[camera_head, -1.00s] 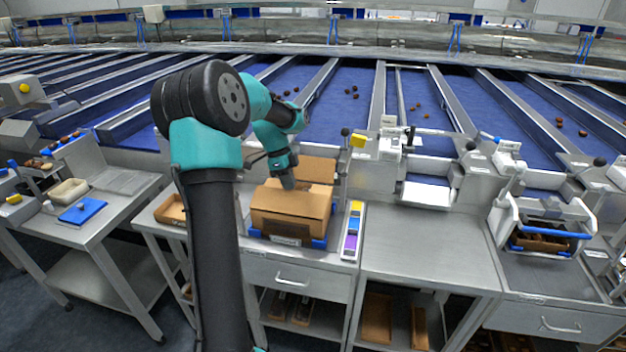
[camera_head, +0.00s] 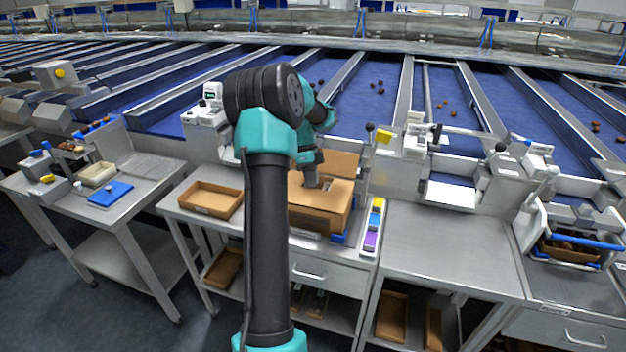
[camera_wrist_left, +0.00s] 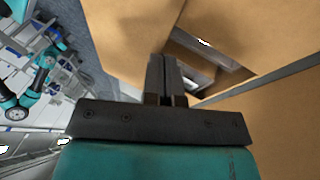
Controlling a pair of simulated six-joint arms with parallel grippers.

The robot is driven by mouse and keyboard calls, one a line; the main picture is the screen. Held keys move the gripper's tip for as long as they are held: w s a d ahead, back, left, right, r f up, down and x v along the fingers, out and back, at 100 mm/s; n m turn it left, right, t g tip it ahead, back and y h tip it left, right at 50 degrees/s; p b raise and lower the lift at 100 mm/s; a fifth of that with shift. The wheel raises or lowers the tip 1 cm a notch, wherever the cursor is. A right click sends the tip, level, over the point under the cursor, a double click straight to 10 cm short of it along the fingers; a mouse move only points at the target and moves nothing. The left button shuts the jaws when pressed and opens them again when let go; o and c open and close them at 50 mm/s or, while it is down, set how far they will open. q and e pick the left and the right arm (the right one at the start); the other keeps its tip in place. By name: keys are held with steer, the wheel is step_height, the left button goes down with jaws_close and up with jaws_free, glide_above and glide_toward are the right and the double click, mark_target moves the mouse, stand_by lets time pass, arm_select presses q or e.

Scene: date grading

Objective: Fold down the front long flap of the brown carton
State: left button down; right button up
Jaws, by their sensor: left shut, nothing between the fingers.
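The brown carton (camera_head: 318,222) sits on the steel bench, its left part hidden behind my left arm. A brown flap (camera_head: 342,163) stands up at its back. Brown panels cover most of the top, with a small gap beside my gripper. My left gripper (camera_head: 313,185) is shut and empty, with its tips down at the carton top by this gap. In the left wrist view the shut fingers (camera_wrist_left: 167,80) lie over the brown panels (camera_wrist_left: 125,35), beside an opening with metallic and dark shapes inside. Whether the fingers touch cardboard, I cannot tell. My right gripper does not show.
A shallow brown tray (camera_head: 212,199) lies left of the carton. A strip of coloured blocks (camera_head: 373,226) stands close on its right. Weighing equipment (camera_head: 415,140) stands behind to the right. The bench top (camera_head: 440,235) further right is clear.

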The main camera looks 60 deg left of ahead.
arm_select(q)
steer(key=shift+r, duration=0.2)
steer(key=shift+r, duration=0.6)
steer(key=shift+r, duration=0.1)
steer(key=shift+r, duration=0.15)
steer(key=d+v, duration=0.1)
steer(key=v, duration=1.2)
steer(key=shift+w+r, duration=0.2)
steer(key=shift+r, duration=0.1)
